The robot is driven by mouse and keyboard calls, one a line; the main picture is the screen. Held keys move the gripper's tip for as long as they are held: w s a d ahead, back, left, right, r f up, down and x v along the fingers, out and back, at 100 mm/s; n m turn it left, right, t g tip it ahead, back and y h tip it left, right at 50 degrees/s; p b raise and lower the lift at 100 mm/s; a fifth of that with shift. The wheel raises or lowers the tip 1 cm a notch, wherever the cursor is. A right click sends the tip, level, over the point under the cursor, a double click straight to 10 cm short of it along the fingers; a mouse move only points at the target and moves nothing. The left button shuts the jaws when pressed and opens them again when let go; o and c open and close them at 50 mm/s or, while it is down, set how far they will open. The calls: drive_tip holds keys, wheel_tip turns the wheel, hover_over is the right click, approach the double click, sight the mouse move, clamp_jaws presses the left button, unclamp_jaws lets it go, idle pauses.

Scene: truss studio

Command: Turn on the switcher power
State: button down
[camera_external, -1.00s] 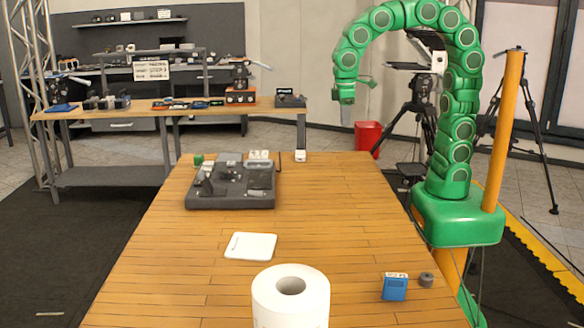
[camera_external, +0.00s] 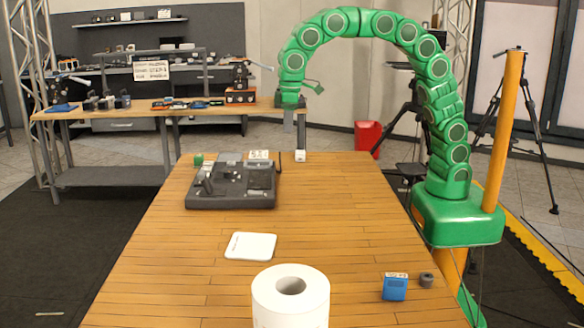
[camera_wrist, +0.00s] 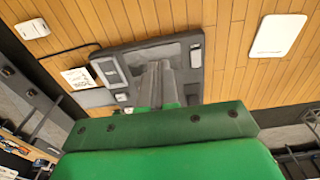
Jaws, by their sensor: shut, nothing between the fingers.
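The switcher (camera_external: 232,185) is a dark grey console with raised controls, lying on the far left part of the wooden table. Its power switch cannot be made out in either view. My gripper (camera_external: 289,117) hangs from my green arm, pointing down, above the table's far end and to the right of the switcher, apart from it. In the wrist view, my grey fingers (camera_wrist: 158,85) are shut together with nothing between them. They cover the middle of the grey console (camera_wrist: 195,55) from that view.
A white flat pad (camera_external: 250,246) lies mid-table, with a paper roll (camera_external: 290,297) at the front. A blue box (camera_external: 395,287) and a small grey cylinder (camera_external: 426,280) are at front right. A small white box (camera_external: 300,156) sits at the far edge. The table's right half is mostly clear.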

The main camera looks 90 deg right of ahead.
hover_over(250, 191)
drive_tip(key=s, duration=0.2)
wheel_tip(250, 191, down, 2)
drive_tip(key=f, duration=0.1)
drive_tip(key=shift+a+r+t, duration=0.1)
drive_tip(key=shift+r+t, duration=0.15)
drive_tip(key=shift+t, duration=0.05)
drive_tip(key=shift+f, duration=0.1)
drive_tip(key=f, duration=0.4)
drive_tip(key=w+f, duration=0.1)
drive_tip(key=f, duration=0.8)
drive_tip(key=shift+w+f, duration=0.35)
drive_tip(key=shift+f, duration=0.05)
drive_tip(key=shift+f, duration=0.2)
drive_tip(key=shift+s+r, duration=0.2)
drive_tip(key=shift+s, duration=0.55)
drive_tip(key=shift+r, duration=0.1)
wheel_tip(250, 191, up, 14)
drive_tip(key=s, duration=0.1)
drive_tip(key=shift+s, duration=0.35)
